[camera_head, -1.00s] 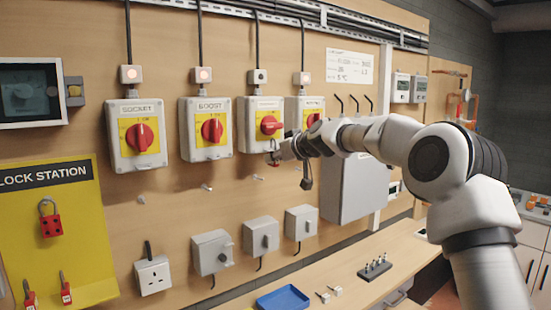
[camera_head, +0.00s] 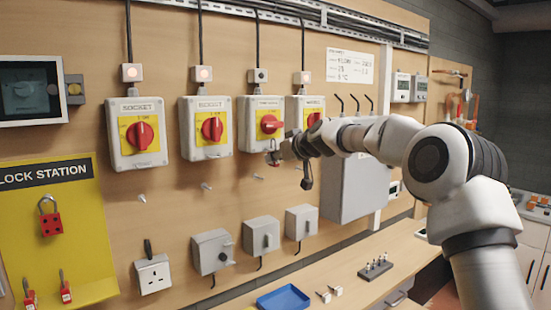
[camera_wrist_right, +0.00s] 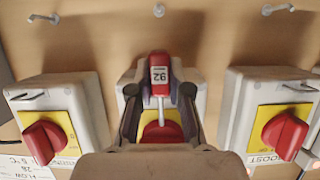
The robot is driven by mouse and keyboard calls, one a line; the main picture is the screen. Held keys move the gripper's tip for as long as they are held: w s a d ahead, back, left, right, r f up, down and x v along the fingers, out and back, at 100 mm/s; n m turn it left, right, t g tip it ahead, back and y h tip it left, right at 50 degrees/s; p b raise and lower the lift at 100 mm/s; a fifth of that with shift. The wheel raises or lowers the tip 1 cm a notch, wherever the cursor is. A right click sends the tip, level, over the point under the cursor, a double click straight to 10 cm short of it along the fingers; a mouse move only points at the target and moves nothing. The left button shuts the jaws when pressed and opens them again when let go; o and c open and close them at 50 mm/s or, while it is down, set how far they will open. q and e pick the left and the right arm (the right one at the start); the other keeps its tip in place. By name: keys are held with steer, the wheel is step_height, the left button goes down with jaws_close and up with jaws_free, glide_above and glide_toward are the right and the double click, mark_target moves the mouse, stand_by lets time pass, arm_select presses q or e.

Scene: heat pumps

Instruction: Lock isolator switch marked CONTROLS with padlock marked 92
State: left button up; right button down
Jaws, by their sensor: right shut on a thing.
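My right gripper (camera_head: 279,156) is shut on a red padlock (camera_wrist_right: 160,72) whose white label reads 92. In the right wrist view the padlock sits between the fingers (camera_wrist_right: 160,90), with its shackle pointing toward the switch. The third isolator switch (camera_head: 251,138) from the left is directly at the gripper; it also shows in the wrist view (camera_wrist_right: 125,92). Its label is too blurred to read. Its red handle (camera_head: 270,124) is turned sideways on a yellow plate. Whether the shackle is through the isolator is hidden. My left gripper is not in view.
SOCKET (camera_head: 122,158) and BOOST (camera_head: 190,150) isolators are to the left, another isolator (camera_head: 293,107) to the right. Pegs (camera_head: 207,187) and grey boxes (camera_head: 261,235) are below. The yellow lock station (camera_head: 85,235) holds red padlocks. A blue tray (camera_head: 284,300) lies on the bench.

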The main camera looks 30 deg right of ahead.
steer(key=shift+f+b, duration=1.05)
steer(key=shift+f, duration=0.1)
steer(key=c, duration=1)
jaws_free()
steer(key=v, duration=1.2)
